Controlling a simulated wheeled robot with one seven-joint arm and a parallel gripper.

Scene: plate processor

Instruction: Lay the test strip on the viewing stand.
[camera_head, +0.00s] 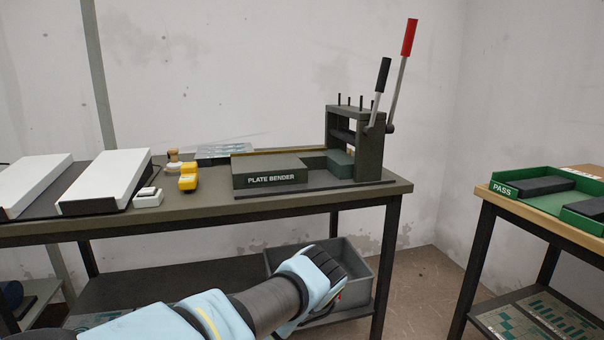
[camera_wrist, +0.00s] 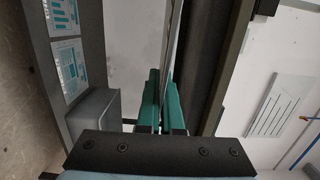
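My gripper (camera_wrist: 161,78) shows in the wrist view as two teal fingers close together. A thin, pale strip (camera_wrist: 175,35), seen nearly edge-on, runs out from between them; it looks like the test strip. In the head view my gripper (camera_head: 328,275) is in front of the bench, below its top, with its fingertips hidden. Two white sloped stands, a nearer one (camera_head: 105,180) and one farther left (camera_head: 36,184), sit on the bench's left part. I cannot tell which is the viewing stand. My gripper is well to the right of both and touches neither.
The plate bender (camera_head: 270,172) with two upright levers fills the bench's right half. A yellow tool (camera_head: 188,178) and a small white box (camera_head: 148,197) lie beside the right sloped stand. A grey bin (camera_head: 357,267) is below. A green PASS tray (camera_head: 515,191) is on another table.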

